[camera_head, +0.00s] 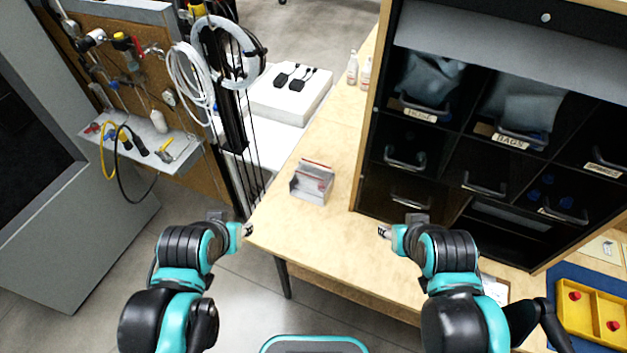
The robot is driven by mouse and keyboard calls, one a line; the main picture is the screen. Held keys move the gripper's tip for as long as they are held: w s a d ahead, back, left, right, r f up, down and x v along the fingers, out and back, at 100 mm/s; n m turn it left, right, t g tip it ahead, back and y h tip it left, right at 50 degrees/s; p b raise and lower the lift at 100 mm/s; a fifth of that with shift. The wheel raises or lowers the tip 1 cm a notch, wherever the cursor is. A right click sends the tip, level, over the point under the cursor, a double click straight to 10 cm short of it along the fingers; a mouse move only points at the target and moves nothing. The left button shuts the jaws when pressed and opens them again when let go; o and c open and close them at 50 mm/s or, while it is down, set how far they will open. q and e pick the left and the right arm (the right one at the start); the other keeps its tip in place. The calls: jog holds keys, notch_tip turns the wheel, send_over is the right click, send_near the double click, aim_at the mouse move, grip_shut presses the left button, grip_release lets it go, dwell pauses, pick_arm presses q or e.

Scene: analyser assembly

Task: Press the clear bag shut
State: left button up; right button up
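A small clear bag (317,170) with a red strip along its top edge stands upright in a low grey holder (306,189) on the wooden table. Whether the bag's top edge is open or closed is too small to tell. My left gripper (247,230) is at the table's left front edge, to the left of and nearer than the bag. My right gripper (384,232) is over the table, to the right of and nearer than the bag. Both are apart from the bag and appear to hold nothing. Their finger gaps cannot be made out.
A black drawer cabinet (445,159) stands right of the bag. Two small bottles (352,68) are at the back. A yellow tray (592,319) with red parts lies at lower right. The wooden table (330,235) is bare between my grippers.

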pick_arm(q)
jog(key=shift+w+d+m, duration=0.1)
jog(key=shift+w+m, duration=0.15)
jog(key=shift+m, duration=0.05)
jog(key=c, duration=0.5)
jog(key=w+d+f+m, duration=0.1)
jog(key=w+m, duration=0.1)
jog(key=m, duration=0.1)
jog(key=w+d+f+m+h, duration=0.1)
jog(key=w+m, duration=0.2)
jog(key=w+d+f+m+t, duration=0.1)
jog(key=w+d+m, duration=0.1)
jog(key=m, duration=0.1)
jog(key=shift+w+f+h, duration=0.15)
jog(key=shift+w+h, duration=0.2)
jog(key=shift+h, duration=0.05)
grip_shut()
jog(key=m+t+h+b, duration=0.15)
jog(key=m+b, duration=0.35)
jog(key=m, duration=0.8)
send_near(309, 176)
jog(key=shift+h, duration=0.35)
jog(key=w+f, duration=0.3)
jog(key=f, duration=0.1)
jog(key=shift+w+d+f, duration=0.1)
jog(key=shift+w+d, duration=0.1)
jog(key=shift+d, duration=0.15)
jog(key=shift+w+d, duration=0.2)
jog(key=shift+w, duration=0.3)
jog(key=shift+r, duration=0.2)
